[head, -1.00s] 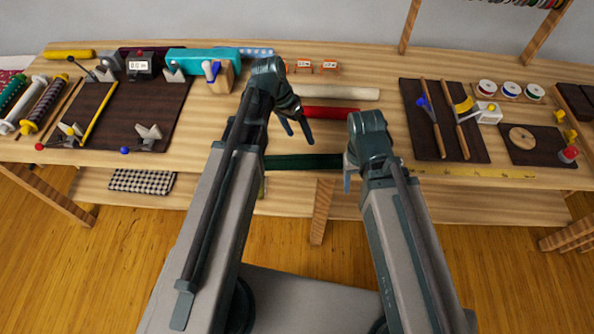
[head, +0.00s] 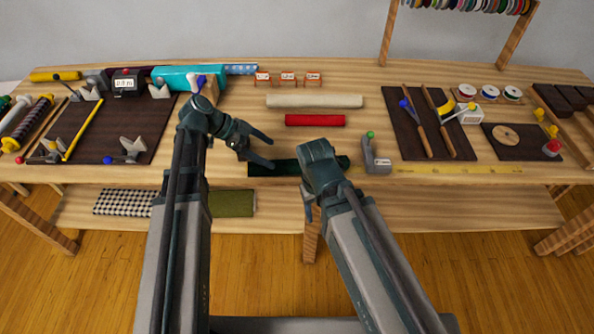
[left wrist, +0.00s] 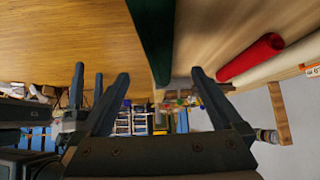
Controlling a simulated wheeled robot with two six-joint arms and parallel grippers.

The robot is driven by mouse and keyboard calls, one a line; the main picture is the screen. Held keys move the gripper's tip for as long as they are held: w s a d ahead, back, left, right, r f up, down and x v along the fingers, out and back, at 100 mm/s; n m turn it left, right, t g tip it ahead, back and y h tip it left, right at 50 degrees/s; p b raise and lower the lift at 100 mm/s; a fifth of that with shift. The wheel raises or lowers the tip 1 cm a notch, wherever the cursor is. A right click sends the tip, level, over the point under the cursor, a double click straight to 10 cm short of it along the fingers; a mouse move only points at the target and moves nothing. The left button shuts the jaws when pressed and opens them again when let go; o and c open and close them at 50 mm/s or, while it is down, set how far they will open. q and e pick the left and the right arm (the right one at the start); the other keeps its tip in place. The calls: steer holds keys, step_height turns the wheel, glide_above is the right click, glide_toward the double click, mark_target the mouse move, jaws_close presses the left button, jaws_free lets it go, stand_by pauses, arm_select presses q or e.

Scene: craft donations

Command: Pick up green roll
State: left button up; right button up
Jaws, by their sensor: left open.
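The dark green roll (head: 262,169) lies lengthwise along the front edge of the tabletop, left of a yellow tape. My right gripper's arm hides part of it near its right end. In the left wrist view the roll (left wrist: 152,35) runs down from the top edge, ending between the fingertips in the picture. My left gripper (head: 268,149) is open and empty, just above and behind the roll in the head view; its fingers also show in the left wrist view (left wrist: 160,75). My right gripper (head: 308,200) hangs at the table's front edge; its two fingers show apart in the left wrist view (left wrist: 88,70).
A red roll (head: 315,120) and a cream roll (head: 315,101) lie behind the green one. A grey holder with a green knob (head: 376,160) stands to its right. A dark mat (head: 150,125) with stands is at left. An olive cloth (head: 232,204) lies on the lower shelf.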

mark_target(290, 162)
arm_select(q)
steer(key=b+x, duration=0.2)
steer(key=x, duration=0.3)
steer(key=shift+f+b, duration=0.2)
steer(key=shift+b, duration=0.15)
steer(key=shift+d+f, duration=0.25)
steer(key=shift+d, duration=0.2)
steer(key=shift+b, duration=0.3)
steer(key=b+x, duration=0.1)
steer(key=x, duration=0.1)
steer(key=b+x, duration=0.2)
steer(key=x, duration=0.1)
steer(key=shift+d+r, duration=0.1)
steer(key=shift+d, duration=0.2)
steer(key=shift+r, duration=0.1)
jaws_close()
steer(key=shift+r, duration=0.1)
